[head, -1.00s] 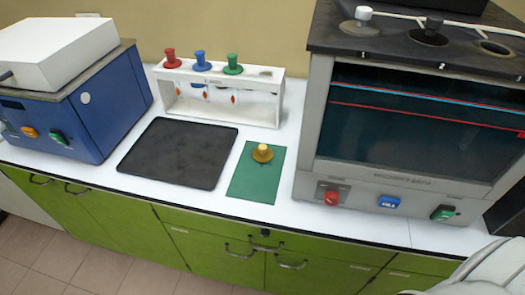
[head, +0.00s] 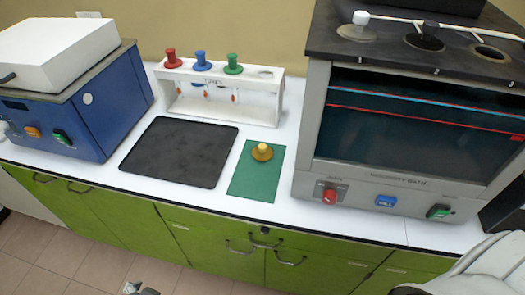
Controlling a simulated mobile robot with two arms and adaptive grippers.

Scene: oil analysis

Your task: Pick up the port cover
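A brass-coloured, knobbed round piece, which looks like the port cover (head: 262,152), rests knob-up on a green mat (head: 254,186) in the middle of the counter. Nothing touches it from above. A small grey part of what looks like my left gripper (head: 141,289) shows at the bottom edge, well in front of and below the counter; its fingers are mostly cut off. My white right arm shows in the lower right corner, with its gripper out of view.
A black tray (head: 180,152) lies left of the mat. Behind stands a white rack (head: 218,104) with red, blue and green stoppers. The large viscosity bath (head: 305,150) stands close on the right, with an open hole (head: 490,52) on top. A blue machine (head: 98,120) stands left.

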